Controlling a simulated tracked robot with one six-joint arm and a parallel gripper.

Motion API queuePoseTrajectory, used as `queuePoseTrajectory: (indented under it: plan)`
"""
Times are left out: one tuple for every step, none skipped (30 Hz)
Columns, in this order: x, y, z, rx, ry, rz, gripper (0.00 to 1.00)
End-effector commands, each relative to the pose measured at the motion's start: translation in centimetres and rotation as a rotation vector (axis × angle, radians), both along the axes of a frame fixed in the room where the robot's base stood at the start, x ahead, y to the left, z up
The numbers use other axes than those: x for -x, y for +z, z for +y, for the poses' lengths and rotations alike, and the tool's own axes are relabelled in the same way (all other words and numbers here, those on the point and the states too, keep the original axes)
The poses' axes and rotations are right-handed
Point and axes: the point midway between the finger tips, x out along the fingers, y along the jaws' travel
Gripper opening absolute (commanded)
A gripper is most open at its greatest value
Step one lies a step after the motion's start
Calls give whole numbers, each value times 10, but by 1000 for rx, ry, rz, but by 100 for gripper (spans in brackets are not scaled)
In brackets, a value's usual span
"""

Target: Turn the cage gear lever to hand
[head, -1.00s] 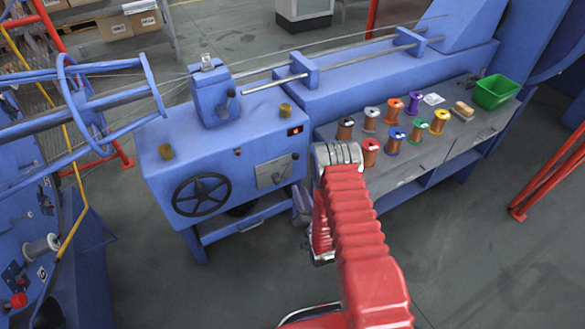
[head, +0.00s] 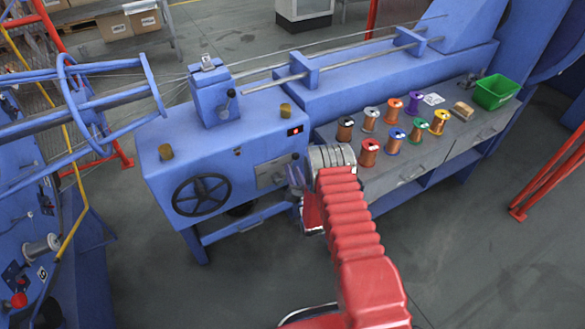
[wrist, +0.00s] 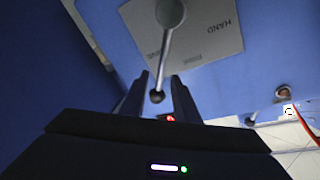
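The cage gear lever (wrist: 168,45) shows in the wrist view. It is a thin metal rod with a round pivot at the top and a dark ball knob (wrist: 157,96) at its lower end. It stands in front of a grey plate (wrist: 205,28) lettered HAND, upside down at the right; the other lettering is unclear. My gripper (wrist: 158,100) is open, with the knob between its two dark fingers and no clear contact. In the head view my gripper (head: 294,178) is at the right side of the plate (head: 267,174), and it hides the lever.
The blue gearbox (head: 220,155) carries a black handwheel (head: 202,195) and a red-lit switch (head: 295,131). To the right, a grey bench (head: 385,178) holds several wire spools and a green bin (head: 496,92). Open floor lies in front.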

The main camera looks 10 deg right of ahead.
Motion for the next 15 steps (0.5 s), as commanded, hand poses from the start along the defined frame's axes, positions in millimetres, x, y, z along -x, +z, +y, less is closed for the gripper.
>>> queuePoseTrajectory:
  plan:
    - [-7,0,1,0,0,-2,28]
    - [-10,0,1,0,0,-2,28]
    - [-14,0,1,0,-1,-1,28]
    - [-17,0,1,0,0,-1,28]
    - [-19,0,1,0,0,-1,28]
    - [-22,-1,2,0,0,0,28]
    - [-23,-1,2,0,0,0,28]
    - [-25,-1,2,0,0,0,28]
    - [-26,-1,2,0,0,0,28]
    - [-27,0,2,0,0,0,28]
    - [-27,0,2,0,0,0,28]
    - [-27,0,2,0,0,0,28]
    - [-27,0,2,0,0,0,28]
    - [-27,0,2,0,0,0,28]
    - [-27,0,2,0,0,0,28]
